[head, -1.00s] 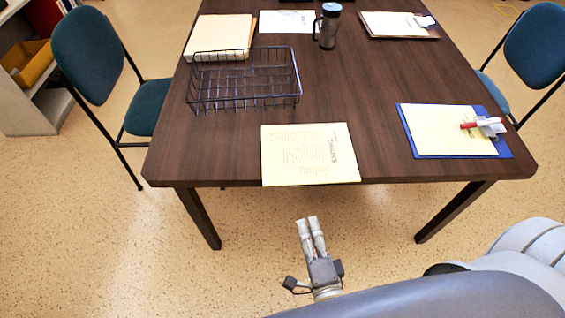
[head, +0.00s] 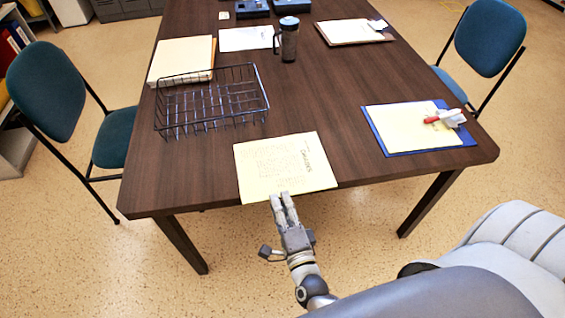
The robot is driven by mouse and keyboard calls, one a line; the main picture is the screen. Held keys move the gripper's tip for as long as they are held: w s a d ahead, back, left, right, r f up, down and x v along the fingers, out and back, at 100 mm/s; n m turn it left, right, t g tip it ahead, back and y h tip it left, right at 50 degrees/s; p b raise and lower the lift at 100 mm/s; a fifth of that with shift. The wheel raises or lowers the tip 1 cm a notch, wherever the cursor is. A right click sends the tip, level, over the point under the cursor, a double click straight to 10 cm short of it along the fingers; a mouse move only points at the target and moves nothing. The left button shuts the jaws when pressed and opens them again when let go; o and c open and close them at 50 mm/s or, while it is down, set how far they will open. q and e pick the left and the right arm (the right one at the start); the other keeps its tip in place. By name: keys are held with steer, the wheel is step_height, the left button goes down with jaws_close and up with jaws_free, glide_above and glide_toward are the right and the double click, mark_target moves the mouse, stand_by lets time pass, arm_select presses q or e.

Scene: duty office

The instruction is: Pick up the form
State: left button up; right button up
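The form, a pale yellow sheet with faint writing (head: 285,163), lies flat at the front edge of the dark table, and its near edge reaches the table's edge. My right gripper (head: 281,196) is in front of the table, with its fingertips at the near edge of the form. Its two light fingers look close together with a narrow line between them; I cannot tell whether they are open or shut, or touch the paper. My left gripper is not in view.
A black wire basket (head: 212,104) stands behind and left of the form. A blue clipboard (head: 378,137) with yellow paper and a red-tipped item lies right. A mug (head: 289,40), folders and papers are farther back. Blue chairs flank the table. Bare tabletop (head: 330,95) lies mid-table.

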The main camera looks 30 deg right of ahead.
steer(key=shift+w+d, duration=0.1)
steer(key=shift+w, duration=0.5)
jaws_close()
steer(key=shift+r, duration=0.1)
